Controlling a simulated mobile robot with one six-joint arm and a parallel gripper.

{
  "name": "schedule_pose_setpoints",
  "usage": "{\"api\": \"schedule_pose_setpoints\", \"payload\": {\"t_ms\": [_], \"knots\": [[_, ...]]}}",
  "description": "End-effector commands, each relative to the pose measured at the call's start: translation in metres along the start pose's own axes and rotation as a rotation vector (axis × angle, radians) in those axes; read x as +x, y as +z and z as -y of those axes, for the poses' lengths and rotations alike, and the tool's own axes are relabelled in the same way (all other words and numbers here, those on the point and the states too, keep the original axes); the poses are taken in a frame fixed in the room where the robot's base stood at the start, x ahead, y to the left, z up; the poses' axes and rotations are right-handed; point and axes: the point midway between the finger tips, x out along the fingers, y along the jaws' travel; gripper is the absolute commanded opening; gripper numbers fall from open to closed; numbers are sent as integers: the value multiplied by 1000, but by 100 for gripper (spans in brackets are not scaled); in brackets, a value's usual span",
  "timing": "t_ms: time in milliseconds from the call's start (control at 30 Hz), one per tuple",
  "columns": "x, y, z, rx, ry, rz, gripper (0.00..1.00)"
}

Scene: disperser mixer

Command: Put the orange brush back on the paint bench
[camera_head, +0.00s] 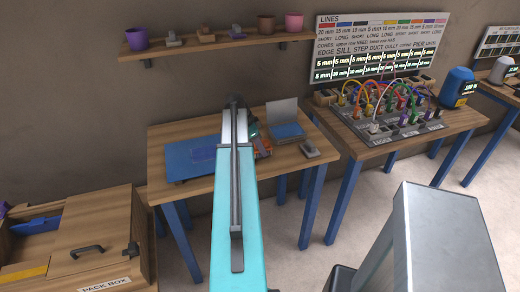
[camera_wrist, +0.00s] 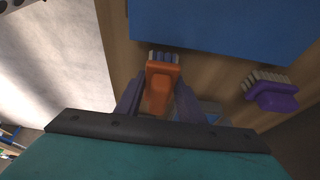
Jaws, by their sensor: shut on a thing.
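In the wrist view the orange brush (camera_wrist: 161,82) is between the two fingers of my gripper (camera_wrist: 158,100), which is shut on its handle. Its bristles point away from the gripper, towards a blue mat (camera_wrist: 220,22) on a wooden top. I cannot tell whether the brush touches the wood. In the head view my arm reaches over a wooden bench (camera_head: 290,157) with a blue mat (camera_head: 183,163), and the arm hides most of my gripper. No label in view shows which bench is the paint bench.
A purple brush (camera_wrist: 275,97) lies on the wood to the right in the wrist view. The bench also holds a laptop-like thing (camera_head: 286,130) and a small grey block (camera_head: 310,150). A pack box (camera_head: 95,230) stands left, a cable-covered bench (camera_head: 400,145) right.

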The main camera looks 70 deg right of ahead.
Motion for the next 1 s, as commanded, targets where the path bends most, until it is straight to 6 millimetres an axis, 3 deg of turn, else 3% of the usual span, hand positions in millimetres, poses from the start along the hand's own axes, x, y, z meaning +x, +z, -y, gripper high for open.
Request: {"api": "schedule_pose_setpoints", "payload": {"t_ms": [200,667,700,800,1000], "knots": [[12,5,0,0,0,0,17],[16,7,0,0,-1,0,17],[16,7,0,0,-1,0,38],[16,7,0,0,-1,0,54],[16,7,0,0,-1,0,54]]}}
